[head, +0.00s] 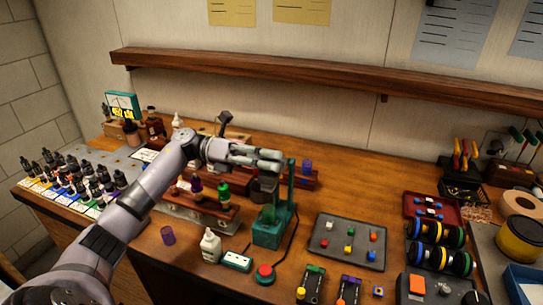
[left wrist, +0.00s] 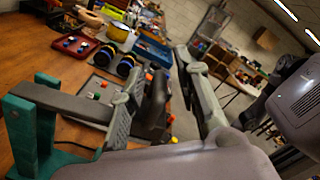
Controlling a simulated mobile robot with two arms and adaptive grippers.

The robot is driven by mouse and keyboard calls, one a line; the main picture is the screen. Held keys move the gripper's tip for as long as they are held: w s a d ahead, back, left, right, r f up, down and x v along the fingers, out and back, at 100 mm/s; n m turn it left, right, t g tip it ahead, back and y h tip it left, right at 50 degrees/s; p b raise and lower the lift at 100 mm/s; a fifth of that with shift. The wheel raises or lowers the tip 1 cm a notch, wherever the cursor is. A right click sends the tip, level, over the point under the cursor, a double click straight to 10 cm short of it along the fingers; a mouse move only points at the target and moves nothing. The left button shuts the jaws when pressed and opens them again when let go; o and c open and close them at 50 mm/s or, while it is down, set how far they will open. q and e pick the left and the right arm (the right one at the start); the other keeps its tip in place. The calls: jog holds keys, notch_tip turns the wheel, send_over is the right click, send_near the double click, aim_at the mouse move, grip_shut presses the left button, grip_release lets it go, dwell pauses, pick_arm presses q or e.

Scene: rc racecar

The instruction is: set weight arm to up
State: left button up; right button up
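A teal stand (head: 268,232) sits on the workbench near the middle of the head view. It also shows at the left of the left wrist view (left wrist: 22,130). A flat grey bar (left wrist: 62,101), which looks like the weight arm, runs from the teal stand's upright toward my left gripper. My left gripper (head: 270,160) is above and beside the stand and hides part of it. In the left wrist view its fingers (left wrist: 160,100) are apart, with a dark upright piece (left wrist: 154,104) between or behind them. Contact with the bar cannot be told. My right gripper is not in view.
A dark tray of coloured buttons (head: 346,240) lies right of the stand. A wooden shelf (head: 300,76) runs along the wall. Paint bottles (head: 70,175) crowd the left.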

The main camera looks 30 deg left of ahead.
pick_arm(q)
jog(key=shift+d, duration=0.1)
jog(key=shift+c, duration=0.4)
jog(key=shift+w, duration=0.15)
grip_shut()
